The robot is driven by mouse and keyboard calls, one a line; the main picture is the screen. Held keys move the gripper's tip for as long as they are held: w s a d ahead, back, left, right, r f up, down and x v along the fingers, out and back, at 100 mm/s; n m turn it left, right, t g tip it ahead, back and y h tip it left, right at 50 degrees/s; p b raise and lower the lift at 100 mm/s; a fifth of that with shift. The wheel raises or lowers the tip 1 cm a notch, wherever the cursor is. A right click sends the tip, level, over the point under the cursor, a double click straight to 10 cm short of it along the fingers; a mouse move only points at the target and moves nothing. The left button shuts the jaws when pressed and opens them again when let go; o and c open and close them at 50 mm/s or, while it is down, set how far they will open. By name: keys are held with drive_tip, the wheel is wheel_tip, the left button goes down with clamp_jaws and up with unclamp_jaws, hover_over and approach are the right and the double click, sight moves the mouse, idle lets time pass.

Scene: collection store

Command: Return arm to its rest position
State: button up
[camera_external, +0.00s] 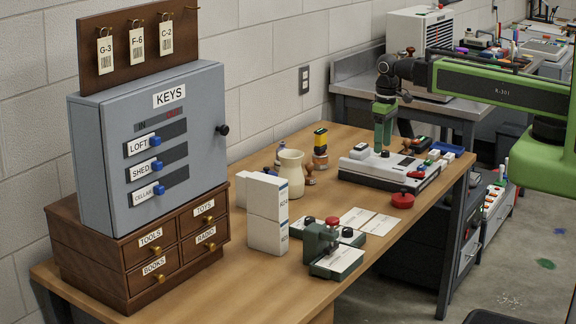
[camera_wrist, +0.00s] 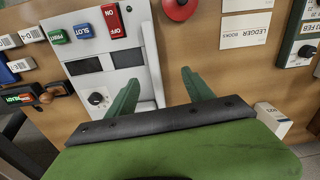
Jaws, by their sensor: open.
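My arm (camera_external: 500,90) reaches in from the right, green with a dark wrist. My gripper (camera_external: 382,145) points down over the white control panel (camera_external: 365,172) at the far part of the bench. In the wrist view my gripper (camera_wrist: 160,88) shows two green fingers spread apart with nothing between them. The panel (camera_wrist: 135,55) lies below, with a red switch (camera_wrist: 113,20), coloured labelled blocks, dark windows and a black knob. I cannot tell the exact gap between the fingertips and the panel.
A red round button (camera_external: 402,200) sits in front of the panel. A cream vase (camera_external: 291,173), white boxes (camera_external: 268,215) and a dark green stamp-like device (camera_external: 325,250) stand on the wooden bench (camera_external: 225,285). A grey key cabinet (camera_external: 160,150) stands at left. Open floor lies at right.

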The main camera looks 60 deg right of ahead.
drive_tip(key=s+m, duration=0.1)
drive_tip(key=s, duration=0.2)
drive_tip(key=shift+s+d, duration=0.1)
drive_tip(key=shift+s, duration=0.05)
idle(1.1)
